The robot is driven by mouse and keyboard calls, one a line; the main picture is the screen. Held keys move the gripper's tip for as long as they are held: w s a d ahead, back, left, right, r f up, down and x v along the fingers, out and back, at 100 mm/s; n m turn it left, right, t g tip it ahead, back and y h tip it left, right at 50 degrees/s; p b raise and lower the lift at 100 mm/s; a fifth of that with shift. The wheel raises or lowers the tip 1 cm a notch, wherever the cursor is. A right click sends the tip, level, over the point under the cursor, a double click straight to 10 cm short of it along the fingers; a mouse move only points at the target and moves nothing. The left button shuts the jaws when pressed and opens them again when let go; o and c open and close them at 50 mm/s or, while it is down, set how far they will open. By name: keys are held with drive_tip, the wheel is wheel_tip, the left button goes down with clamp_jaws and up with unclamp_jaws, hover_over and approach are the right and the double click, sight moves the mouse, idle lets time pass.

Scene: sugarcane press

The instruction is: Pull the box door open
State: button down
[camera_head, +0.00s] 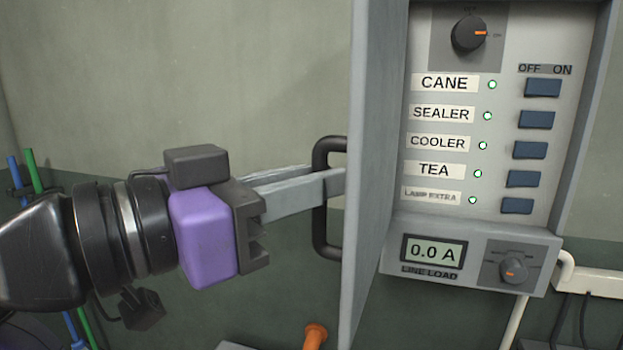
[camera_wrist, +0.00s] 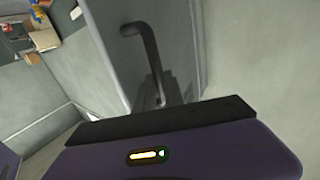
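The box door (camera_head: 376,150) stands swung out from the box, seen nearly edge-on in the head view, with the inside of the box in sight. A black bar handle (camera_head: 328,245) sits on its outer face. My gripper (camera_head: 334,184) reaches it from the left, its grey fingers closed around the upright bar, tips close to the door face. The near finger hides part of the bar. The wrist view also shows the handle (camera_wrist: 140,30) running down between the fingers (camera_wrist: 152,96), and the door face (camera_wrist: 105,65).
The box's inner panel (camera_head: 515,115) carries labelled dark blue switches, green lamps and a knob. Below it is a meter unit (camera_head: 470,256) reading 0.0 A. An orange part (camera_head: 315,336) stands below the handle. Blue and green rods (camera_head: 33,172) stand at the far left.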

drive_tip(key=c, duration=1.4)
unclamp_jaws()
drive_tip(key=shift+w+d+f, duration=0.2)
drive_tip(key=shift+w+f, duration=0.1)
drive_tip(key=shift+c, duration=0.2)
drive_tip(key=shift+s+r, duration=0.1)
drive_tip(key=shift+a, duration=0.1)
drive_tip(key=v, duration=0.7)
drive_tip(key=shift+s+a+b, duration=0.25)
drive_tip(key=shift+b, duration=0.2)
